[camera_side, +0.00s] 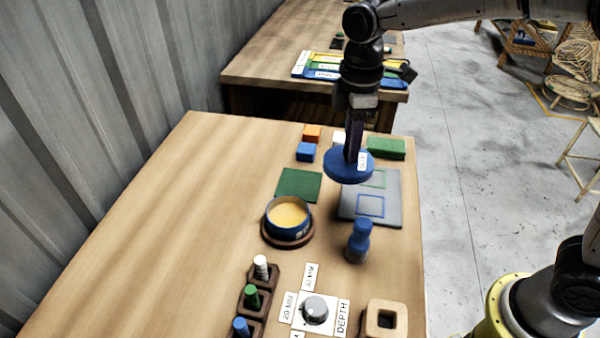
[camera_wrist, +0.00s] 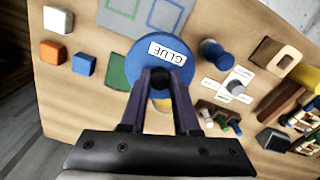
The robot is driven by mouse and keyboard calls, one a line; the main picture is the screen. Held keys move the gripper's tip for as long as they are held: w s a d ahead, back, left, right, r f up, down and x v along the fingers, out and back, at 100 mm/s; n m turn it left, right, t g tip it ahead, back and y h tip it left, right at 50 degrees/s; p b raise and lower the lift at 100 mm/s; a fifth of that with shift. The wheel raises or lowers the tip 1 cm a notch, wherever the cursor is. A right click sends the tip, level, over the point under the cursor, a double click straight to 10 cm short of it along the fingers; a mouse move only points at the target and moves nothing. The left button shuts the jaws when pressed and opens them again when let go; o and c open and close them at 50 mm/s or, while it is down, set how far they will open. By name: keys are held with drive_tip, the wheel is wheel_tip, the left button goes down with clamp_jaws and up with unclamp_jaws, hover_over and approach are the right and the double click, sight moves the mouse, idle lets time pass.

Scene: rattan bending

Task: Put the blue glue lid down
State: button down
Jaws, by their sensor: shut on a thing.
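My gripper (camera_side: 352,152) is shut on the blue glue lid (camera_side: 341,170) and holds it above the table, over the left edge of the grey mat (camera_side: 385,214). In the wrist view the lid (camera_wrist: 144,49) fills the space at my fingertips (camera_wrist: 160,78), with a white "GLUE" label facing the camera. The open blue glue pot (camera_side: 273,222) with yellowish glue stands on a round brown base, nearer the side camera than the lid. In the wrist view the lid hides most of the pot.
A green square (camera_side: 299,185) lies left of the grey mat. Orange (camera_side: 312,133), blue (camera_side: 306,152) and green (camera_side: 386,148) blocks stand behind. A blue bottle-shaped piece (camera_side: 359,241) and a knob (camera_side: 315,309) are nearer. The table's left side is clear.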

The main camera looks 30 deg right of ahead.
drive_tip(key=w+a+f, duration=0.1)
drive_tip(key=w+f, duration=0.2)
drive_tip(key=w, duration=0.1)
drive_tip(key=w+a+f, duration=0.1)
drive_tip(key=w+f, duration=0.2)
drive_tip(key=w+a+f, duration=0.2)
drive_tip(key=w+f, duration=0.1)
drive_tip(key=w, duration=0.1)
drive_tip(key=shift+w+f, duration=0.15)
drive_tip(key=shift+w, duration=0.15)
drive_tip(key=shift+f, duration=1.45)
drive_tip(key=shift+f, duration=0.1)
drive_tip(key=c, duration=0.6)
unclamp_jaws()
drive_tip(key=shift+c, duration=0.2)
